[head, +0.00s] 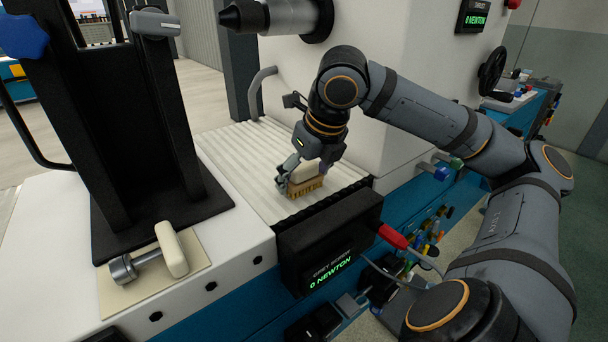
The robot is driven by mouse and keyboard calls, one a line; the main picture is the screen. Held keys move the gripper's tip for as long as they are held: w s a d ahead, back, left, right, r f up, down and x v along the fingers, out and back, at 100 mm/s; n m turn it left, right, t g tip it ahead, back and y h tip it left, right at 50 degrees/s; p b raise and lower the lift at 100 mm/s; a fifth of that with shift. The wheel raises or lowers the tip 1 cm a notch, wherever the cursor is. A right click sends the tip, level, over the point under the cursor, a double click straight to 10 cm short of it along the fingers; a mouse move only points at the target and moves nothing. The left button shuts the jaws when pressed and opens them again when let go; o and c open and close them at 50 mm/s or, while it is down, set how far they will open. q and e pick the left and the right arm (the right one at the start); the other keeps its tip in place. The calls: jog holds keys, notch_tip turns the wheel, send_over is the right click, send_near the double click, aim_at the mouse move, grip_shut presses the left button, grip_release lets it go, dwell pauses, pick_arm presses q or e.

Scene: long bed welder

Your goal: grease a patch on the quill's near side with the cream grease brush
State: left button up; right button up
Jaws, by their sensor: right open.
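My left gripper is out of view.
A black upright fixture (155,130) stands at left. In front of it, a cream handle (171,249) with a metal rod lies on a cream plate. A black readout box (330,240) sits at the bed's front edge. The ribbed cover (240,165) is clear left of the brush.

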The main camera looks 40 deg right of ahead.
aim_at(304, 165)
jog(key=shift+r, duration=0.1)
jog(key=shift+r+p, duration=0.85)
jog(key=shift+p, duration=0.1)
jog(key=shift+s, duration=0.15)
jog(key=c, duration=1.3)
jog(key=shift+a, duration=0.15)
jog(key=shift+c, duration=0.3)
jog(key=shift+f, duration=0.1)
notch_tip(304, 165, up, 10)
jog(key=p, duration=1)
jog(key=shift+r, duration=0.2)
jog(key=shift+f, duration=0.15)
